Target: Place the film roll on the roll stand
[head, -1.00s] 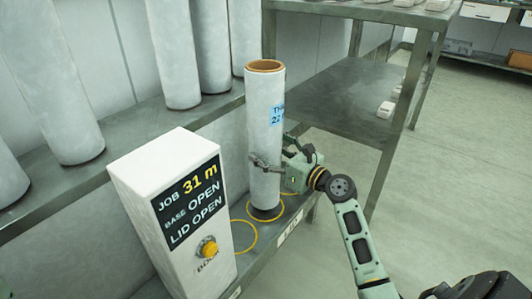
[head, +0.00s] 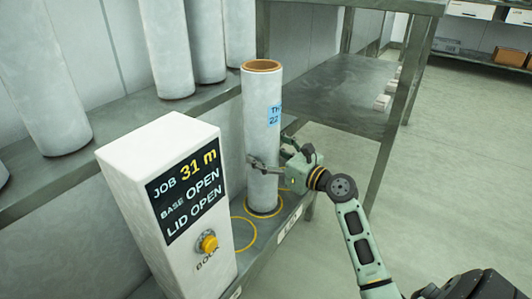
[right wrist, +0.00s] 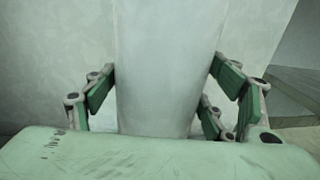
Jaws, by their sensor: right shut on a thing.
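The film roll (head: 261,135) is a tall pale cylinder with a brown core at its top and a blue label. It stands upright, with its lower end at a yellow ring (head: 277,210) marked on the low shelf (head: 262,249). My right gripper (head: 268,166) is shut on the roll at its lower half. In the right wrist view the fingers lie on both sides of the roll (right wrist: 168,65). I cannot make out a separate roll stand. My left gripper is not in view.
A white box (head: 135,165) reads JOB 31 m, BASE OPEN, LID OPEN, and has a yellow button (head: 208,242). A second yellow ring (head: 240,247) lies bare beside it. Several more rolls (head: 50,80) stand on the raised shelf behind. Open floor (head: 460,170) lies right.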

